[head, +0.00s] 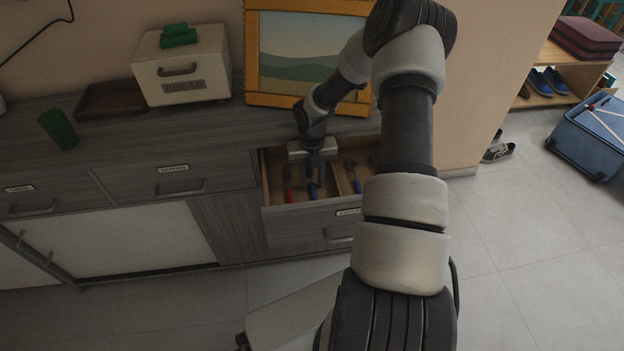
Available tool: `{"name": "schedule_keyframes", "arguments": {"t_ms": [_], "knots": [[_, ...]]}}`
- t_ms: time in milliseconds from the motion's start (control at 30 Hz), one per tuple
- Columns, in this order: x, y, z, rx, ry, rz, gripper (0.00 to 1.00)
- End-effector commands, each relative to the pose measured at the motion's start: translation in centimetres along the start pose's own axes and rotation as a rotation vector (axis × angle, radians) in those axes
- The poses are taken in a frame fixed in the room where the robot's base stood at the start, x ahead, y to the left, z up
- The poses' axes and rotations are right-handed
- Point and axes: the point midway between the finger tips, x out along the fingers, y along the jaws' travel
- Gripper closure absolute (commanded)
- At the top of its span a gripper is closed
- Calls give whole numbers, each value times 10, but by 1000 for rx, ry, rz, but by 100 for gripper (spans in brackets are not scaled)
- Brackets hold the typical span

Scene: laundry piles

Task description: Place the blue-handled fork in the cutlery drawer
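The cutlery drawer (300,226) is pulled open at the right end of the grey cabinet. My gripper (315,176) points down into the drawer, over its left part. A blue-handled piece of cutlery (313,193) shows directly below the fingers. Its head is hidden behind the gripper, so I cannot tell whether it is the fork or whether the fingers touch it. The finger gap is too small to judge. A red-handled piece (288,191) lies to its left. Another piece with a coloured handle (357,186) lies in the compartment to the right.
A wooden divider (337,179) splits the drawer. A framed picture (300,50) stands behind it on the counter. A bread box (182,65), a brown tray (110,99) and a green cup (59,129) are to the left. The floor at right is clear near the cabinet.

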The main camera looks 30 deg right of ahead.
Motion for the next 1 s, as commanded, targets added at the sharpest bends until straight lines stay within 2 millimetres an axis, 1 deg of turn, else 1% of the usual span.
{"name": "schedule_keyframes", "arguments": {"t_ms": [167, 267, 367, 700, 833, 1000], "knots": [[-1, 0, 0, 0, 0, 0, 70], [-6, 0, 0, 1, -1, 0, 70], [-21, 0, 1, 2, -3, 1, 70], [-93, 0, 1, 1, -3, 0, 70], [-112, -1, 0, 1, -1, 0, 70], [-123, 0, 0, 0, 0, 0, 70]]}}
